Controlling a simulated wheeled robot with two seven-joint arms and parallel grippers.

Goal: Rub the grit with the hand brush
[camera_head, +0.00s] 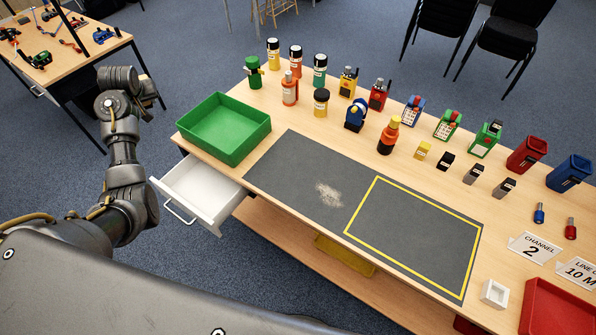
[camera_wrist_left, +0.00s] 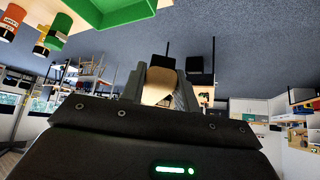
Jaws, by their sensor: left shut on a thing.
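The grit (camera_head: 328,195) is a pale, speckled patch on the dark grey mat (camera_head: 285,165), just left of the yellow-outlined rectangle (camera_head: 360,208). My left arm is raised at the left of the head view, beyond the table's left end and well away from the grit. In the wrist view my left gripper (camera_wrist_left: 160,82) is shut on a tan, wood-coloured piece, which looks like the hand brush (camera_wrist_left: 158,88). My right gripper is not in view.
A green tray (camera_head: 262,128) stands at the table's left end, above an open white drawer (camera_head: 212,222). Several bottles, padlocks and small boxes line the table behind the mat. A red tray (camera_head: 530,300) and label cards are at right. The mat is otherwise clear.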

